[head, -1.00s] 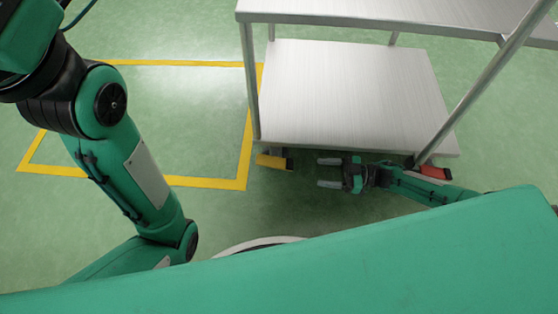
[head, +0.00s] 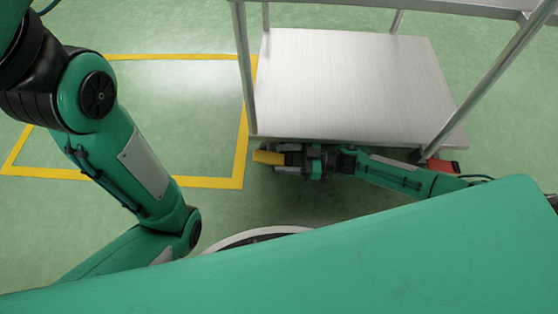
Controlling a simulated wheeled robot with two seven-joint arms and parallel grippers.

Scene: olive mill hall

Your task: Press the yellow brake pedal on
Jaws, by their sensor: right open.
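The yellow brake pedal (head: 268,157) sticks out at the lower left corner of the steel cart (head: 350,85), low near the floor. My right gripper (head: 284,160) is open, with its fingers pointing left right at the pedal. One finger shows behind the pedal's right end and one in front of it. I cannot tell whether they touch it. The wheel under the pedal is mostly hidden. My left arm comes in from the left, but its gripper is outside the view.
A red pedal (head: 444,166) sits at the cart's lower right corner, beside my right forearm. The cart's posts and upper shelf (head: 390,5) rise above. Yellow floor tape (head: 238,150) marks a rectangle on the green floor to the left, which is clear.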

